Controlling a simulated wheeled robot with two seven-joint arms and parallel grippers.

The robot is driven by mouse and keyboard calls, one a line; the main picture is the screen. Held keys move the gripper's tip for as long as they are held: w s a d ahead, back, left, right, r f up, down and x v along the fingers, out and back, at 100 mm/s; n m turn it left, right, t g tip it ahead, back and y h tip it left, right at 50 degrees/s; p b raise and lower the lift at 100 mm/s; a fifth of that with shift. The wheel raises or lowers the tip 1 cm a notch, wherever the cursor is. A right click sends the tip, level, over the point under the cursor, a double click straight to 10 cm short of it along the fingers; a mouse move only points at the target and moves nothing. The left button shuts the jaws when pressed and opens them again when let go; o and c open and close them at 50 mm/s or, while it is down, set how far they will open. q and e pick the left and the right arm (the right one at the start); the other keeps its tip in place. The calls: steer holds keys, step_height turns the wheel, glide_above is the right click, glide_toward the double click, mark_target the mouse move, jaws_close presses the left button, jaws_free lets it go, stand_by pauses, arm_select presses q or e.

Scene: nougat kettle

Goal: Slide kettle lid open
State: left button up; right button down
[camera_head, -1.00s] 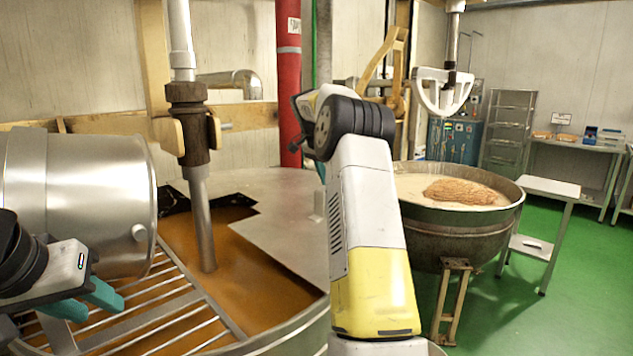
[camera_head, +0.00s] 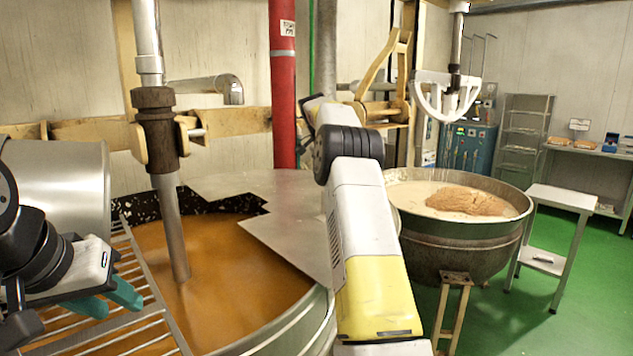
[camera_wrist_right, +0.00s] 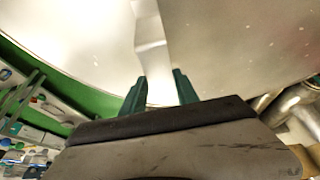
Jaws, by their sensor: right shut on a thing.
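The kettle (camera_head: 325,305) stands in front of me, holding amber-brown liquid. Its flat metal lid (camera_head: 285,225) covers the right and back part of the top. The left part is open. The lid's notched left edge lies right of the vertical stirrer pipe (camera_head: 168,225). My right arm reaches over the lid's right side; its gripper is hidden in the head view. In the right wrist view, my right gripper (camera_wrist_right: 158,90) is shut on a metal strip, the lid handle (camera_wrist_right: 150,45). My left gripper (camera_head: 108,298) is open and empty above the grate at lower left.
A slatted metal grate (camera_head: 150,310) and a steel drum (camera_head: 65,190) are at the left. A second kettle (camera_head: 465,245) with pale contents stands right, beside a small step table (camera_head: 560,197). A red pipe (camera_head: 284,90) rises behind. Green floor is free at right.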

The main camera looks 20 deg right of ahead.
steer(key=c, duration=0.9)
jaws_free()
steer(key=shift+a, duration=0.1)
steer(key=shift+r, duration=0.1)
steer(key=v, duration=0.6)
steer(key=shift+a+r, duration=0.2)
steer(key=shift+r, duration=0.2)
steer(key=shift+s+a+r, duration=0.1)
steer(key=shift+a+r, duration=0.05)
steer(key=shift+r, duration=0.25)
